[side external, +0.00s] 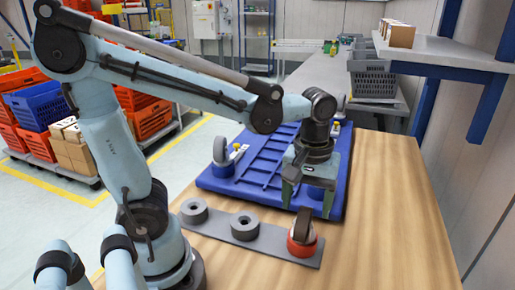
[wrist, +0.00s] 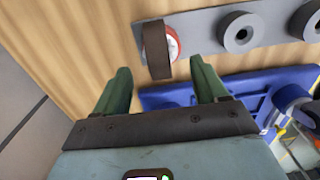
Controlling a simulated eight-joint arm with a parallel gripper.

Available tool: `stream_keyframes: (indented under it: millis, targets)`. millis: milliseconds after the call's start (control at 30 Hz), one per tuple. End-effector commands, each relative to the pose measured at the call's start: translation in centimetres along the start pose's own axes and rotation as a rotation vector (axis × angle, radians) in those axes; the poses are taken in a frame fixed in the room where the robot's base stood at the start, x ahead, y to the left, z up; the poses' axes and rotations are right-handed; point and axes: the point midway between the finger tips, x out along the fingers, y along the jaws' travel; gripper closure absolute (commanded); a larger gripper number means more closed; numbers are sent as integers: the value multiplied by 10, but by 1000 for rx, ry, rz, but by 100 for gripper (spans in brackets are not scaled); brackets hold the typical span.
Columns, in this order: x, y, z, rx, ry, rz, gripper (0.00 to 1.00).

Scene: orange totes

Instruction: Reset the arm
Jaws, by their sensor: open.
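My gripper (side external: 308,198) hangs over the near right part of a blue slatted platform (side external: 225,178), its fingers pointing down. In the wrist view, my gripper (wrist: 160,75) has its two green fingers wide apart with nothing held between them. A red wheel with a dark bracket (side external: 302,238) stands at the right end of a grey strip (side external: 268,247), apart from the fingers. The red wheel also shows in the wrist view (wrist: 174,45), just beyond the gap between the fingertips.
Two grey round pieces (side external: 194,211) (side external: 244,225) sit on the strip. A caster (side external: 222,160) is on the platform's left side. The wooden table (side external: 390,220) is clear at right. Grey baskets (side external: 372,78) stand behind; orange totes (side external: 103,50) are at left.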

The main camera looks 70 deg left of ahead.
Motion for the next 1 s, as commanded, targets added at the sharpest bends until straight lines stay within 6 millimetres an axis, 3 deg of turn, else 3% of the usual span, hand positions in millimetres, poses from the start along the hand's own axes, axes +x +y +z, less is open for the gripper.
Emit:
stream_keyframes:
  millis: [500,1000]
  targets:
    - [56,0,0,0,0,0,28]
    - [67,0,0,0,0,0,28]
